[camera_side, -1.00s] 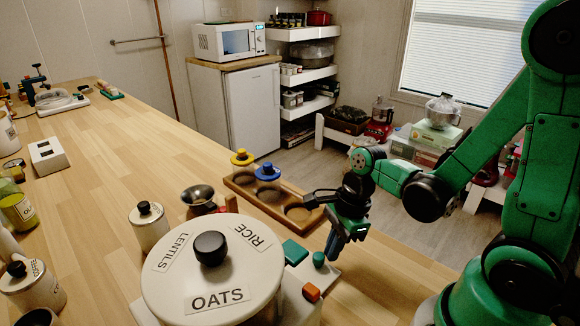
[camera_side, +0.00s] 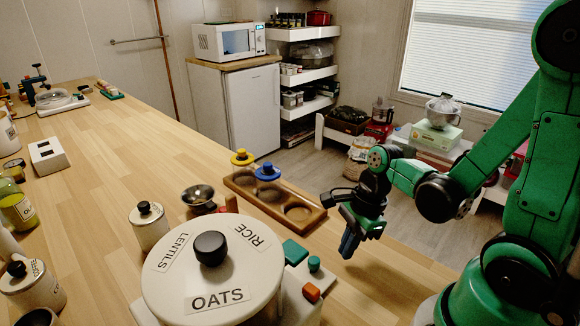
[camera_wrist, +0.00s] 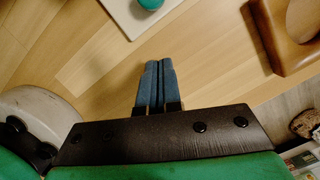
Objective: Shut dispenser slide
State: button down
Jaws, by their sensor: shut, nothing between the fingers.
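A large cream drum dispenser (camera_side: 180,262) with a black knob and labels OATS, RICE and LENTILS stands at the front of the counter. Beside its right side, a white base (camera_side: 328,275) carries a teal block (camera_side: 295,252), a green knob (camera_side: 314,263) and an orange block (camera_side: 311,292). I cannot tell which of these parts is the slide. My gripper (camera_side: 348,247) is shut and empty, apart from and to the right of these parts. In the wrist view its blue fingers (camera_wrist: 157,67) are together, with a green knob (camera_wrist: 151,3) on a white board (camera_wrist: 125,22) ahead.
A wooden tray (camera_side: 240,188) with round recesses, holding yellow-lidded and blue-lidded jars, lies behind the gripper; its corner shows in the wrist view (camera_wrist: 272,48). A metal bowl (camera_side: 198,194) and a white canister (camera_side: 149,228) stand behind the drum. The counter under the gripper is bare.

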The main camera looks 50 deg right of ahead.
jog(key=shift+s+d+r, duration=0.15)
jog(key=shift+d+r, duration=0.1)
jog(key=shift+r, duration=0.15)
jog(key=w+v, duration=0.1)
jog(key=v, duration=0.8)
jog(key=w+a+r+n+t+h, duration=0.1)
jog(key=w+a+n+t, duration=0.1)
jog(key=n, duration=0.9)
jog(key=w+a+n+t+h, duration=0.1)
jog(key=w+a+n+t, duration=0.2)
jog(key=n, duration=0.9)
jog(key=shift+a+r+t+h, duration=0.2)
jog(key=shift+r+t+h, duration=0.1)
jog(key=shift+r+t, duration=0.15)
